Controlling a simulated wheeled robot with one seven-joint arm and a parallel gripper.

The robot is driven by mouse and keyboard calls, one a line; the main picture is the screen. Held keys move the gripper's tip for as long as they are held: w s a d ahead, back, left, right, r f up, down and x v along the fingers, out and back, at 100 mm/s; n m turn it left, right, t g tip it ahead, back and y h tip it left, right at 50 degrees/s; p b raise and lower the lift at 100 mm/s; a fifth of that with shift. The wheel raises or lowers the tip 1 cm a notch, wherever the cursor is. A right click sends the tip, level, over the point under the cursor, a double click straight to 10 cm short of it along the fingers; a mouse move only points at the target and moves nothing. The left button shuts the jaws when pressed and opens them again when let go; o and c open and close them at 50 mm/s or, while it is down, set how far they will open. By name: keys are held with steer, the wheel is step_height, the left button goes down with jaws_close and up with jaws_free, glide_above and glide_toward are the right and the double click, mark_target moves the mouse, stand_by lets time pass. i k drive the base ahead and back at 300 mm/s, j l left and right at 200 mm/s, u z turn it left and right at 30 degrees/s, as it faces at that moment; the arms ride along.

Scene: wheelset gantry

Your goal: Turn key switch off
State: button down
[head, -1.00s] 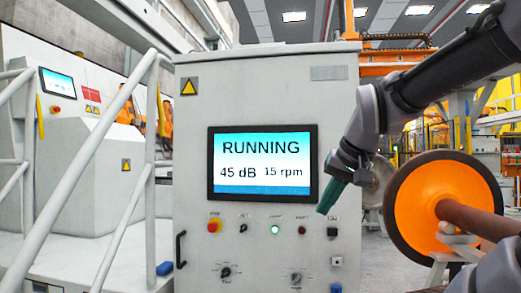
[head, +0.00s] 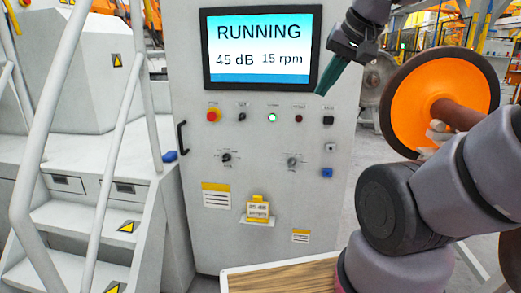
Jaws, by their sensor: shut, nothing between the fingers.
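The grey control cabinet (head: 188,75) faces me. Its screen (head: 262,47) reads RUNNING, 45 dB, 15 rpm. Below it a row holds a red emergency button on yellow (head: 213,115), a small black switch (head: 242,117), a lit green button (head: 272,118) and a dark red button (head: 298,119). Lower down are a black rotary knob (head: 226,157) and a grey knob (head: 292,161). The labels are too small to read, so I cannot tell which is the key switch. My gripper (head: 321,92) is shut and empty by the screen's lower right corner, apart from the switches.
White steps with railings (head: 95,190) stand left of the cabinet. An orange wheel (head: 415,95) on a brown axle is at right, behind my arm. A wooden-topped surface (head: 285,276) is at the bottom.

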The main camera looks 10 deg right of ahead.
mark_target(242, 116)
steer(key=i+j+z, duration=0.1)
steer(key=z, duration=0.3)
steer(key=j+z, duration=0.35)
steer(key=i+j+z, duration=0.1)
steer(key=z, duration=0.3)
